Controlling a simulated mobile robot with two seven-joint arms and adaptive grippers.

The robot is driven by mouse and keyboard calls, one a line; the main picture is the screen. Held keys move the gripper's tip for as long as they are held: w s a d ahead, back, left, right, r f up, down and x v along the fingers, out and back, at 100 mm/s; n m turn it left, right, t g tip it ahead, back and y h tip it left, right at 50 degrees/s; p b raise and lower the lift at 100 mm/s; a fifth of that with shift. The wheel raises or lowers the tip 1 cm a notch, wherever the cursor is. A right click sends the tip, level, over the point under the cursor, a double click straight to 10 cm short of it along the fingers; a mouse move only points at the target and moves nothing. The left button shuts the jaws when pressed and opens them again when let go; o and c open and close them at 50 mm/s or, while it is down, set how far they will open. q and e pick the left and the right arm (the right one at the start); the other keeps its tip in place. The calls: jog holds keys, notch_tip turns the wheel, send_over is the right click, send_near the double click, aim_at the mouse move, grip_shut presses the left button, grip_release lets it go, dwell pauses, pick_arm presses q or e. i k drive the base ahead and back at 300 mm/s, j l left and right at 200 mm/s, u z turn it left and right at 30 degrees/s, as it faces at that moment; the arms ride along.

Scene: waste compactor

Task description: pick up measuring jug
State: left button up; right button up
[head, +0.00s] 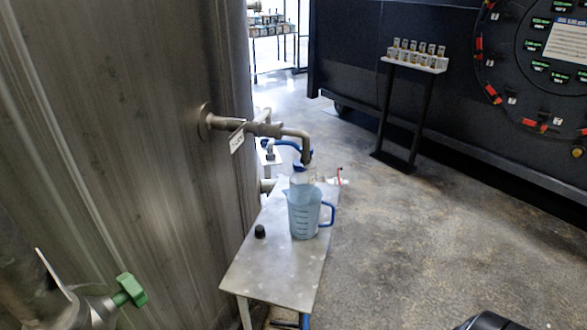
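The measuring jug (303,218) is translucent light blue with a blue handle (327,213) on its right side. It stands upright on a small metal table (268,274) beside a big steel tank, below a bent outlet pipe (304,145). A clear bottle-like piece (302,176) with blue parts shows just above and behind the jug's rim. I cannot tell whether it touches the jug. Neither gripper's fingers are in view. A small black rounded shape at the bottom edge, right of centre, is too cut off to identify.
A small black knob-like object (260,231) sits on the table left of the jug. The steel tank (120,130) fills the left. A green-handled valve (130,290) is at lower left. A stand with small items (414,60) is at upper right. The floor right of the table is clear.

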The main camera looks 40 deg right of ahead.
aim_at(305, 201)
jog(key=z, duration=1.3)
